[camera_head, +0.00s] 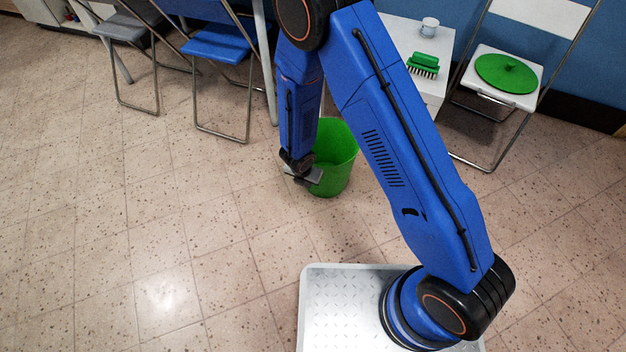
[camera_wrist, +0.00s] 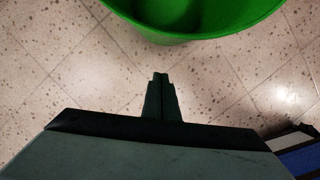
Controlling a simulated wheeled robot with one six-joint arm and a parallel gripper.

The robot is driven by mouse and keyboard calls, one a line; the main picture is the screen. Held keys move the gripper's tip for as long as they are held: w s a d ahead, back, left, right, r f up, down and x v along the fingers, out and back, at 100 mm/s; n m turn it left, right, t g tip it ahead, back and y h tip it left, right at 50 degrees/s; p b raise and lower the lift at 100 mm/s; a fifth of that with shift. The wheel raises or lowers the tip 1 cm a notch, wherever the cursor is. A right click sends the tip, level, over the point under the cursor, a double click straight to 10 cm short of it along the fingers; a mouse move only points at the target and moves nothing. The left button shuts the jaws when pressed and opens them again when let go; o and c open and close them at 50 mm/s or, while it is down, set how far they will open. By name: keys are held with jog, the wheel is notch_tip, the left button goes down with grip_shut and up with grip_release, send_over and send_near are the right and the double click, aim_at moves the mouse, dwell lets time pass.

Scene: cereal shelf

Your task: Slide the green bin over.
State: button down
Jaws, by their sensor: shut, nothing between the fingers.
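The green bin (camera_head: 335,165) stands upright on the tiled floor, partly hidden behind my blue arm in the head view. In the wrist view the bin (camera_wrist: 190,22) fills the top edge, with its rim and part of its inside showing. My gripper (camera_head: 304,174) is low at the bin's left front side in the head view. In the wrist view my gripper (camera_wrist: 160,80) is shut and empty, with its fingertips pointing toward the bin. A strip of floor shows between them in that view; I cannot tell the exact distance.
A blue folding chair (camera_head: 217,46) and a grey one (camera_head: 122,27) stand at the back left. A white cabinet (camera_head: 426,42) with a green brush (camera_head: 423,64) stands behind the bin. A white chair (camera_head: 500,85) holds a green disc (camera_head: 508,73). The floor to the left is clear.

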jog(key=w+d+f, duration=0.2)
jog(key=w+f, duration=0.2)
jog(key=shift+w+f, duration=0.4)
dwell(0.5)
